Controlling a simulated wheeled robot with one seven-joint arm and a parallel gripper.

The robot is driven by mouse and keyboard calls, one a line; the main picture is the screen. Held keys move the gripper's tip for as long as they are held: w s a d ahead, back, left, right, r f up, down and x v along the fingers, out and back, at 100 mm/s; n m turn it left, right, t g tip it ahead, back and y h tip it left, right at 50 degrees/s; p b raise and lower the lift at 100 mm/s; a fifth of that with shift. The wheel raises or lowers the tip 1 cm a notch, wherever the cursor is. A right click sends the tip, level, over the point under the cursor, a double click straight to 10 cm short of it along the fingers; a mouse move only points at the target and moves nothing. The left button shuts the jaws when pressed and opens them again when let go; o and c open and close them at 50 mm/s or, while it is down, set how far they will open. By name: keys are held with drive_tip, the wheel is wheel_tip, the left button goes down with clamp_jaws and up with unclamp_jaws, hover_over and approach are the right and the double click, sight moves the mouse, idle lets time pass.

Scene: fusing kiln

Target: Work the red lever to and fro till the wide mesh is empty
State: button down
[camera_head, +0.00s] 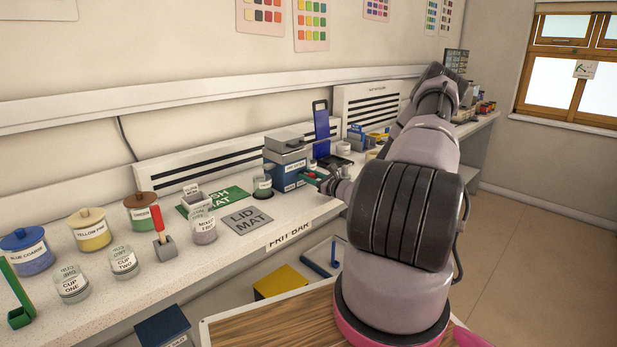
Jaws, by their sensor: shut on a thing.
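A blue-grey box (289,172) with a white label and grey top stands on the counter at the middle of the view. My gripper (322,181) is at its right side, small and partly hidden by my own wrist. It is shut on what looks like the red lever (309,174), a small red bit beside the box. The wide mesh cannot be made out, so its contents cannot be seen.
A grey lid mat (248,221) lies bare near the counter's front edge. A mixed frit cup (203,228), cup one (72,286), cup two (124,263) and lidded colour jars stand left. A red-handled tool (157,221) stands upright in a grey block. My arm covers the right counter.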

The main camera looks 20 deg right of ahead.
sight(289, 177)
drive_tip(key=a, duration=0.2)
drive_tip(key=s+a, duration=0.1)
drive_tip(key=a, duration=0.1)
drive_tip(key=s+a, duration=0.1)
drive_tip(key=a, duration=0.1)
drive_tip(key=shift+s, duration=0.15)
drive_tip(key=c, duration=0.6)
unclamp_jaws()
drive_tip(key=shift+a, duration=0.1)
drive_tip(key=shift+o, duration=0.2)
drive_tip(key=shift+s+d, duration=0.25)
drive_tip(key=shift+s, duration=0.1)
drive_tip(key=v, duration=1)
